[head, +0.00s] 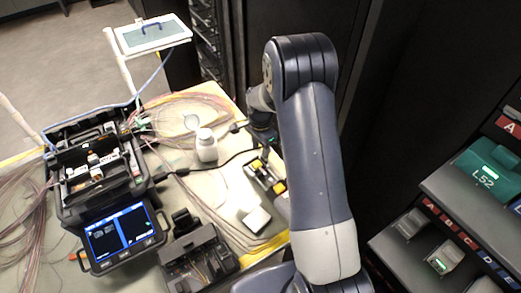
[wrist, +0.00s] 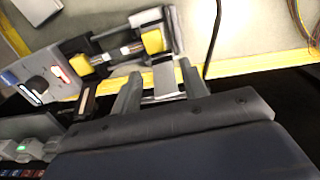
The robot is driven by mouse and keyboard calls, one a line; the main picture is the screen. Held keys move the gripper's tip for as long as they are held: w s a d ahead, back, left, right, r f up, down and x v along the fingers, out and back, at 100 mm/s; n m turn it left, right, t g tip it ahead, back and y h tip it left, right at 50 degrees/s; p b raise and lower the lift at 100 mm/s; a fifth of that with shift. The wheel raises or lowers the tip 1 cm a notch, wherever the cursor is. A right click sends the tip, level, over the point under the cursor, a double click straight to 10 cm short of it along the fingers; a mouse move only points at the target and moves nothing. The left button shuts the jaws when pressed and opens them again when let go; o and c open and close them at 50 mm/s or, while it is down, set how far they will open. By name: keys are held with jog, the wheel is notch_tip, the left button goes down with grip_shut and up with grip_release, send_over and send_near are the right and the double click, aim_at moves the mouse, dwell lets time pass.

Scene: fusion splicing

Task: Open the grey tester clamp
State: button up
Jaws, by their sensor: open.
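The tester (wrist: 118,52), with two yellow blocks and a dark body, lies at upper left in the wrist view. It also shows on the table beside my arm in the head view (head: 262,178). A light grey piece (wrist: 165,78), possibly the grey clamp, shows between and beyond my fingers. My gripper (wrist: 160,82) is open, its two grey fingers pointing at the tester's near side. I cannot tell whether either finger touches the grey piece.
A black splicer case (head: 135,185) with a lit screen (head: 120,231) stands at left. Racks (head: 440,220) stand at right. A black cable (wrist: 213,40) runs beside the tester.

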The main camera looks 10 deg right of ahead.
notch_tip(320, 180, up, 9)
jog(key=b, duration=0.1)
jog(key=shift+r, duration=0.2)
jog(key=shift+c, duration=0.3)
